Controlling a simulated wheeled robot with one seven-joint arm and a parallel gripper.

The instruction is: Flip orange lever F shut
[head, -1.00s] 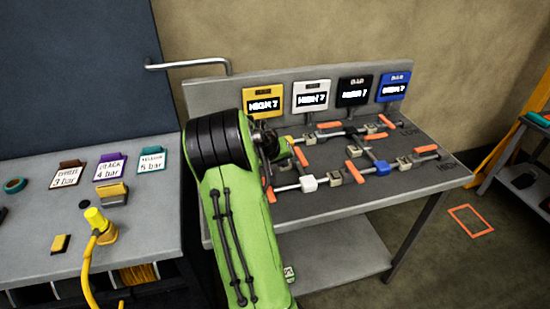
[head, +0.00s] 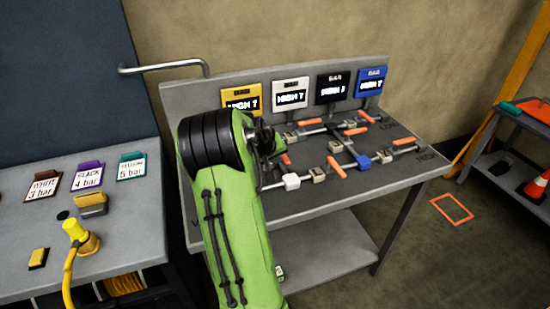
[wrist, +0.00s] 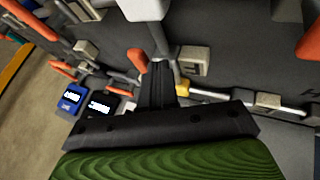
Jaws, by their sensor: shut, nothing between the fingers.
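Several orange levers stand on the dark bench top, among them one at the front middle (head: 336,167), one at the right (head: 404,141) and one beside my arm (head: 286,159). I cannot read which is F. In the wrist view my gripper (wrist: 160,68) is shut and empty, its dark fingers close together, with an orange lever (wrist: 138,58) just left of the tips. I cannot tell whether they touch. A pale block (wrist: 194,60) is just right of the tips. In the head view my green arm hides the gripper and the bench's left part.
The sloping bench (head: 390,188) carries pipes, a white fitting (head: 292,182) and a blue fitting (head: 363,161). Yellow, white, black and blue displays (head: 371,85) stand at its back. A grey table (head: 110,230) with tags and a yellow connector (head: 78,235) is at left.

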